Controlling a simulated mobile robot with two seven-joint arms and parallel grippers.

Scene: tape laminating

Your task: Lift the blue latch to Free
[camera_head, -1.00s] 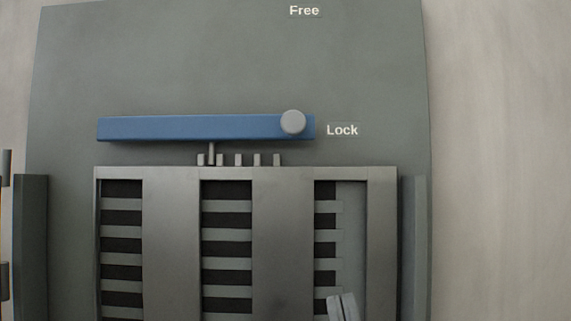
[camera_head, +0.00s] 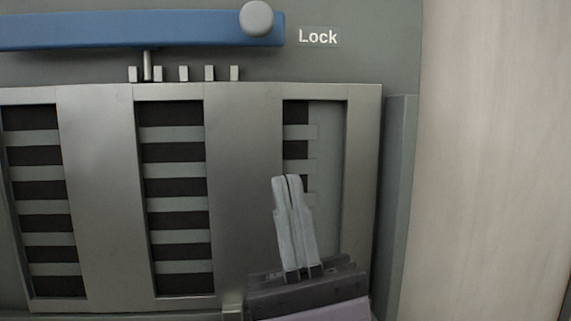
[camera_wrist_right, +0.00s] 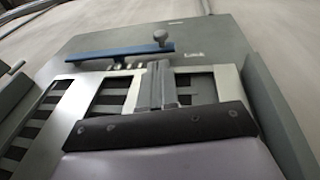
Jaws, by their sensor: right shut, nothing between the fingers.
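The blue latch (camera_head: 130,29) is a long horizontal bar at the top of the head view, cut off at the left edge. A round grey knob (camera_head: 257,18) sits near its right end, level with the Lock label (camera_head: 318,37). In the right wrist view the latch (camera_wrist_right: 118,51) and its knob (camera_wrist_right: 160,36) show beyond the fingers. My right gripper (camera_head: 287,178) is shut and empty, below the knob and in front of the slotted frame. Its fingers (camera_wrist_right: 155,66) point up towards the latch and appear apart from it. My left gripper is not in view.
A metal frame (camera_head: 107,200) with dark slotted columns stands below the latch. Several small pegs (camera_head: 184,74) line its top edge. A raised side rail (camera_head: 397,190) runs along the panel's right side. The plain wall (camera_head: 490,150) lies further right.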

